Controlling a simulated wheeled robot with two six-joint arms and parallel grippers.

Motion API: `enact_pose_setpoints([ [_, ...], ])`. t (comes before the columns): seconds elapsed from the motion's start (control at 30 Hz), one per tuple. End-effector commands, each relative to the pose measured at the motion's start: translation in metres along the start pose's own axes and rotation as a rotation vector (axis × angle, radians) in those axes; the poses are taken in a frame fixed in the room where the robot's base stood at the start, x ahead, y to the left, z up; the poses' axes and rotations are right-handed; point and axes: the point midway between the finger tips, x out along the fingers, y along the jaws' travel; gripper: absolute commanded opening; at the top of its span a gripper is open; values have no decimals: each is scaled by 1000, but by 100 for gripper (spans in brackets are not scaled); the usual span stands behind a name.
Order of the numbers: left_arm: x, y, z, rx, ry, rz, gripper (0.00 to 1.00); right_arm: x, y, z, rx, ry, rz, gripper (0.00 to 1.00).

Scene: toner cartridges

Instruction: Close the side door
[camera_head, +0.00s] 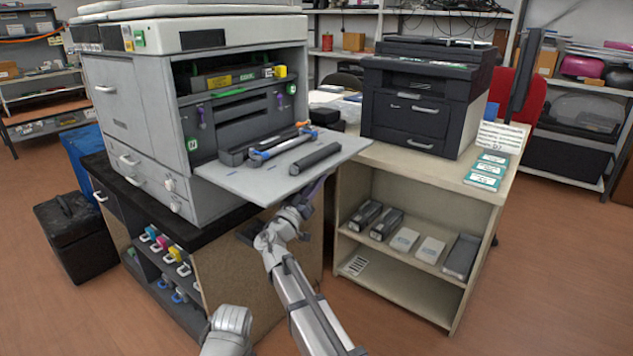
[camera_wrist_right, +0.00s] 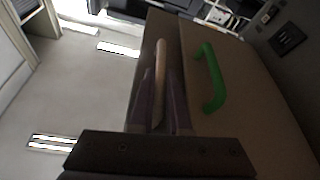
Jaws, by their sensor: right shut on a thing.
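The side door (camera_head: 245,183) of the large copier (camera_head: 140,110) hangs open, folded down flat like a shelf below the opening. A dark roller (camera_head: 315,158) and a dark unit with blue ends (camera_head: 280,146) appear to lie on it. My right gripper (camera_head: 315,188) is at the door's front right edge, its tips partly hidden under it. In the right wrist view, its fingers (camera_wrist_right: 161,105) are shut on a pale bar-like handle (camera_wrist_right: 161,70). A green handle (camera_wrist_right: 211,78) shows beside it on a brown-looking panel. My left gripper is not in view.
A dark printer (camera_head: 425,105) stands on the beige shelf unit (camera_head: 400,265) at right, with boxes on its shelf. Below the copier is a dark cabinet (camera_head: 125,215) with colored toner cartridges. A black case (camera_head: 75,235) stands on the floor at left.

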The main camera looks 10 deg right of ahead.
Motion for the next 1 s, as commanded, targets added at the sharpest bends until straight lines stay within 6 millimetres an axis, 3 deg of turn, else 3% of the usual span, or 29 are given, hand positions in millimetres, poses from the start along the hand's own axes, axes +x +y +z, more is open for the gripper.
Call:
enact_pose_setpoints([
  [0.57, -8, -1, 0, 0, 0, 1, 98, 3, 2, -7, -19, 0, -7, 0],
  [1.0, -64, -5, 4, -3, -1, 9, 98, 22, 13, -54, -182, 1, -75, 0],
])
